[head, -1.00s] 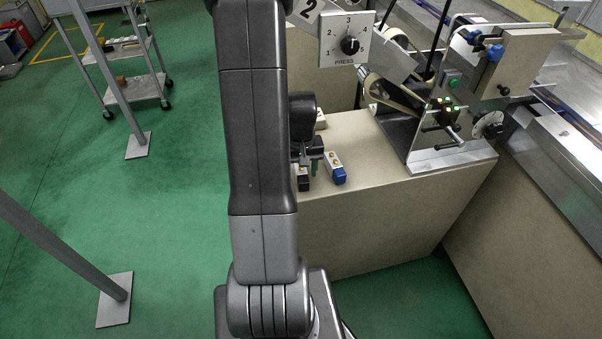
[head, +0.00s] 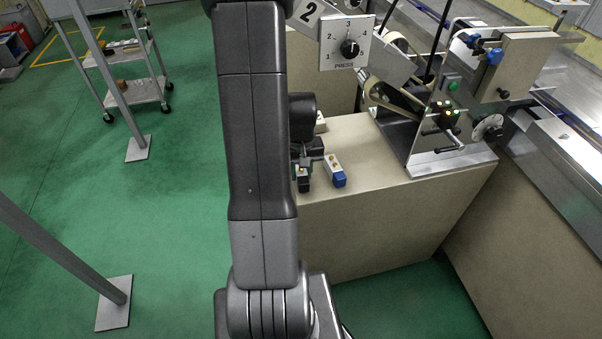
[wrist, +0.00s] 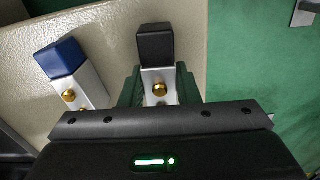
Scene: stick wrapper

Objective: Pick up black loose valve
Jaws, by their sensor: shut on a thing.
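The black loose valve (wrist: 155,42) has a black block end and a silver body with a brass knob. In the wrist view my gripper (wrist: 160,88) has its two dark green fingers on either side of the silver body, shut on it. The valve (head: 304,182) also shows in the head view, low at the left edge of the beige cabinet top, partly hidden by my arm. I cannot tell whether it touches the surface.
A blue-ended valve (head: 336,172) lies close to the right of the black one; it also shows in the wrist view (wrist: 68,62). The wrapper machine (head: 440,130) stands further right on the beige cabinet (head: 400,200). Green floor is open on the left.

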